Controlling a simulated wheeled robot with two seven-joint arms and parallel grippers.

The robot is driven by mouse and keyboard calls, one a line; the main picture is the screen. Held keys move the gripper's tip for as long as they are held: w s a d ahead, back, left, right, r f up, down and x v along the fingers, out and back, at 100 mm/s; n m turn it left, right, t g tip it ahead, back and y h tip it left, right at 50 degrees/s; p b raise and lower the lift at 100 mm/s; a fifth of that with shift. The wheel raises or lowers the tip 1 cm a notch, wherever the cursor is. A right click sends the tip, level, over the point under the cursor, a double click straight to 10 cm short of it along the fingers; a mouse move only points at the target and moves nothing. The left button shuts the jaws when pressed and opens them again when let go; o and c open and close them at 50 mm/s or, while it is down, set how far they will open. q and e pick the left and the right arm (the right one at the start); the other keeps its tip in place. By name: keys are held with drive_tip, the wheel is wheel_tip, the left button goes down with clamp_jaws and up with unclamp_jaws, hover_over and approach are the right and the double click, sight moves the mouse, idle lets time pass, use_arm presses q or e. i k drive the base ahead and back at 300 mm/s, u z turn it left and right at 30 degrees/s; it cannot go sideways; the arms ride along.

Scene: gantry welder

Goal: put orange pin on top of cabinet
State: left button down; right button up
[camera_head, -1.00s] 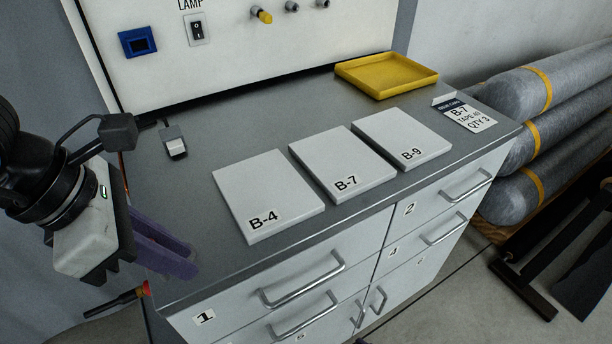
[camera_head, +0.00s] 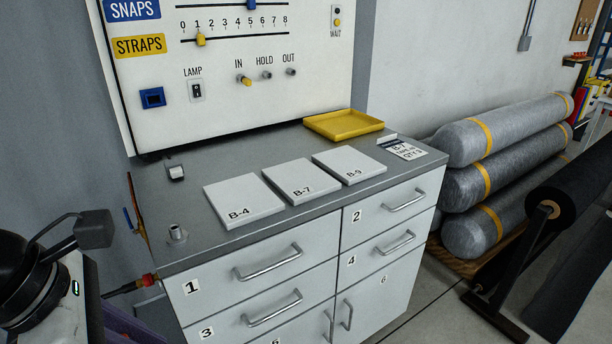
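The cabinet (camera_head: 272,262) is white with numbered drawers and a grey top (camera_head: 215,168). I cannot make out a clear orange pin in the head view. A short grey metal cylinder (camera_head: 176,233) stands upright on the top's near left corner. My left gripper (camera_head: 130,325) shows only as a purple piece at the bottom left, below the level of the cabinet top and beside its left side. Its fingertips are mostly cut off or hidden, so its opening and any held thing are unclear. My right gripper is out of view.
Three white plates, B-4 (camera_head: 243,200), B-7 (camera_head: 301,181) and B-9 (camera_head: 348,165), lie on the top with a yellow tray (camera_head: 343,124) behind. A red-tipped tool (camera_head: 131,286) sticks out at the cabinet's left side. Grey rolls (camera_head: 478,187) lie to the right.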

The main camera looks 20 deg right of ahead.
sight(173, 203)
drive_tip(key=z, duration=0.15)
drive_tip(key=i, duration=1.2)
drive_tip(key=z, duration=0.7)
